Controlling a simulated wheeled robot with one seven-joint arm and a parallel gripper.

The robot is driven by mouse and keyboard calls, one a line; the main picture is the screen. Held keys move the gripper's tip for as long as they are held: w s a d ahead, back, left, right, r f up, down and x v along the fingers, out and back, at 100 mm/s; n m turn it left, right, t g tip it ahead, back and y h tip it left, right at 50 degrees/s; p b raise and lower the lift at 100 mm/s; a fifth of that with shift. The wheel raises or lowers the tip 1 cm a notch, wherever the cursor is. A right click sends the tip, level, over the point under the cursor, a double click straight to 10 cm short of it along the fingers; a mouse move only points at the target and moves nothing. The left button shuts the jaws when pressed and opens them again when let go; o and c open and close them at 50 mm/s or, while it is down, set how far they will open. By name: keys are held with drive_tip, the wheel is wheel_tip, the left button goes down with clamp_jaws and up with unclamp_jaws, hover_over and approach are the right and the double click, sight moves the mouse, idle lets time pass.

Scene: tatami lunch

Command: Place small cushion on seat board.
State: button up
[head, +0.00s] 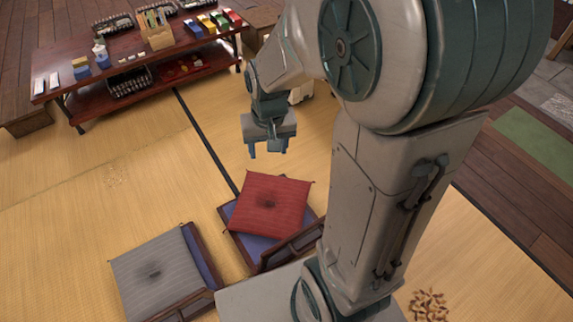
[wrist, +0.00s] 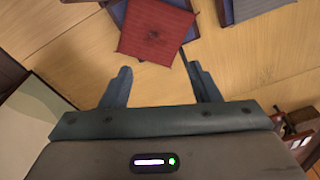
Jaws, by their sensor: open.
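A red square cushion (head: 269,204) with a dark centre mark lies on a low wooden seat board (head: 298,244), turned at an angle to it. It also shows at the top of the wrist view (wrist: 153,30). A grey cushion (head: 153,272) lies on a second seat board (head: 203,257) to the left, sticking out past its left side. My gripper (head: 268,150) hangs beyond the red cushion, above the tatami. In the wrist view its two fingers (wrist: 160,88) stand wide apart with nothing between them. My arm hides part of the right side.
A low two-tier table (head: 120,60) with boxes and small goods stands at the back left. Dried leaf-like bits (head: 428,305) lie on the mat at the lower right. The tatami (head: 110,180) at the left is mostly clear.

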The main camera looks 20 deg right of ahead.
drive_tip(key=s+r+n, duration=0.1)
drive_tip(key=s+r, duration=0.4)
drive_tip(key=s, duration=0.5)
drive_tip(key=shift+s+d+n, duration=0.25)
drive_tip(key=shift+n, duration=0.15)
drive_tip(key=shift+r, duration=0.2)
wheel_tip(320, 180, up, 34)
drive_tip(key=t+p, duration=0.1)
drive_tip(key=p, duration=3)
drive_tip(key=shift+d+r+t, duration=0.2)
drive_tip(key=shift+t, duration=0.1)
